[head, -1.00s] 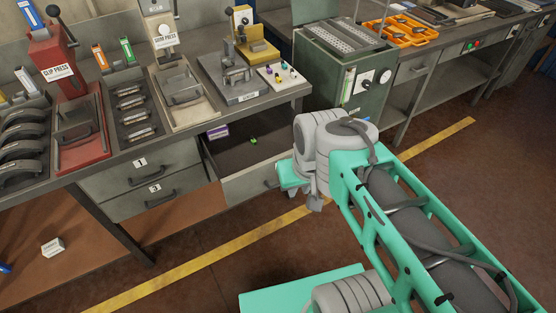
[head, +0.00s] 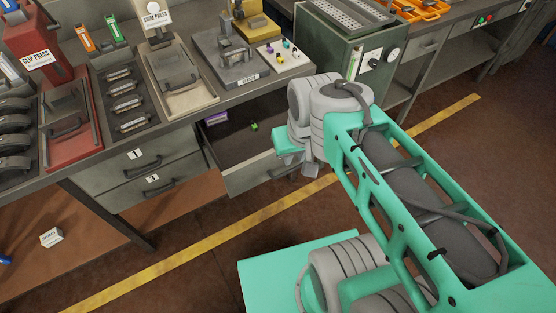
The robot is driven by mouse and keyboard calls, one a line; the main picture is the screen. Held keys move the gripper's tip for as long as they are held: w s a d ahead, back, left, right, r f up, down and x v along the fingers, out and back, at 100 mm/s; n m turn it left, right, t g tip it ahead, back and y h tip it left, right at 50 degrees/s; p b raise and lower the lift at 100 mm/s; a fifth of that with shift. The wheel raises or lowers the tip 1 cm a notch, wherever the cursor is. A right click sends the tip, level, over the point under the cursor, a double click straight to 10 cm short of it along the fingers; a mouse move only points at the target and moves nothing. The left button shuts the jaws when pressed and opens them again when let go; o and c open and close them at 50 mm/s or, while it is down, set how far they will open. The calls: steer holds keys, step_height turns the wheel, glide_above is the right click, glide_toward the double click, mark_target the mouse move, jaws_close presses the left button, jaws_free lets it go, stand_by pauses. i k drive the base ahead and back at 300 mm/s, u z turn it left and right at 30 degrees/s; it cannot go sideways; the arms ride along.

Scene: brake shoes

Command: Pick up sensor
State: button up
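A small green piece (head: 253,126) lies on the dark floor of an open drawer (head: 233,146) under the bench; it may be the sensor, but it is too small to be sure. Several small coloured pieces, purple, yellow and dark, stand on a white board (head: 284,55) on the bench top above. My arm reaches in from the right, and its far end hangs at the drawer's right side. My gripper is mostly hidden behind the arm; only a small grey part (head: 310,168) shows below the wrist, so its fingers cannot be made out.
A purple box (head: 216,118) sits at the drawer's back left. A grey fixture (head: 232,66), a shim press (head: 180,80) and a red clip press (head: 68,125) stand on the bench. A green machine (head: 340,50) stands right of the drawer.

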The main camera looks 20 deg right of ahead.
mark_target(255, 127)
steer(key=u, duration=0.2)
steer(key=k, duration=0.25)
steer(key=u, duration=1)
steer(key=k, duration=1.1)
steer(key=u, duration=0.95)
steer(key=i, duration=2)
steer(key=z, duration=1.6)
steer(key=i, duration=0.7)
steer(key=z, duration=0.75)
steer(key=i, duration=0.5)
steer(key=u, duration=0.05)
